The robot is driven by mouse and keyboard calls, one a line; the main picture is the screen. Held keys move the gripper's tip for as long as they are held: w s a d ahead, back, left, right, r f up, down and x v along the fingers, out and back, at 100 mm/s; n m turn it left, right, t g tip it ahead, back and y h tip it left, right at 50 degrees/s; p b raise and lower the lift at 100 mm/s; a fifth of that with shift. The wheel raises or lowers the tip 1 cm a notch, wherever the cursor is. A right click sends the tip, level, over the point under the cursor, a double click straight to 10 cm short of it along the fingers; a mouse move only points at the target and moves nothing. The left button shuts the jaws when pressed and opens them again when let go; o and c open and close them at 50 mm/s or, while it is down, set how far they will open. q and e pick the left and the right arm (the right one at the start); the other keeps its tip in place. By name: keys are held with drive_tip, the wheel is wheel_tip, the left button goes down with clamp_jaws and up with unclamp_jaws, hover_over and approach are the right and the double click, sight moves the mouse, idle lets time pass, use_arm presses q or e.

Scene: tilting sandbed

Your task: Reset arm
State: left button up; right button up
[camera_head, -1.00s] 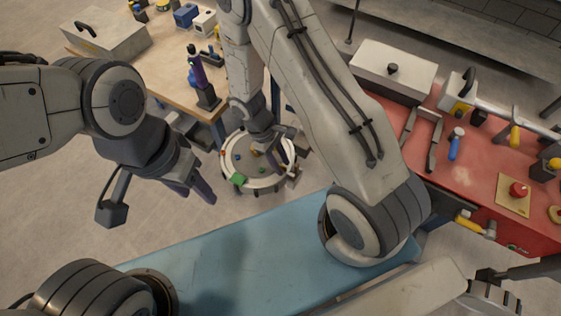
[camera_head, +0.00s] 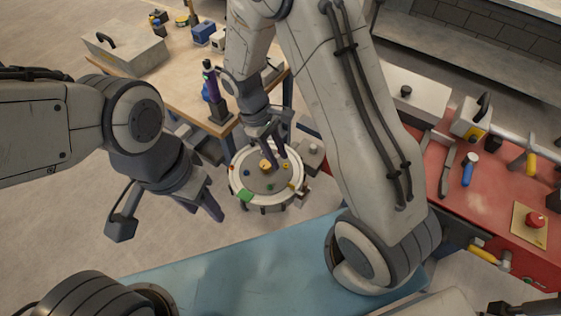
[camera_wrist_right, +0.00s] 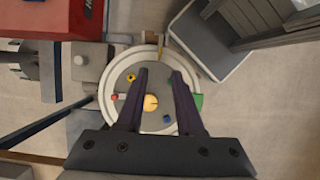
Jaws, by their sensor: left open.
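The sandbed is a round tray with a white rim (camera_head: 236,188) and a grey inside, in the middle of the head view. Its wooden centre knob (camera_head: 265,165) and small coloured pieces show, with a green piece (camera_head: 245,196) at the rim. My right gripper (camera_head: 280,158) hangs above the bed, open and empty. In the right wrist view its two fingers (camera_wrist_right: 160,72) are apart, with the knob (camera_wrist_right: 151,102) visible between them, apparently below. My left gripper (camera_head: 205,208) is open and empty, left of the bed over the floor.
A wooden table (camera_head: 170,88) with a grey case (camera_head: 127,50) and a dark purple bottle-like object (camera_head: 214,88) stands behind left. A red workbench (camera_head: 490,198) with tools and a red button (camera_head: 535,220) is at right. Floor left of the bed is clear.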

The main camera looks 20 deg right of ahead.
idle(0.5)
drive_tip(key=s+a+r+t+y, duration=0.1)
drive_tip(key=s+a+r, duration=0.3)
drive_tip(key=s+r, duration=0.4)
drive_tip(key=s+a+r+t+y, duration=0.2)
drive_tip(key=s+a+r, duration=0.2)
drive_tip(key=s+r, duration=0.3)
drive_tip(key=shift+s+a+r+m+y, duration=0.2)
drive_tip(key=shift+s+r+m+y, duration=0.15)
drive_tip(key=shift+s, duration=0.35)
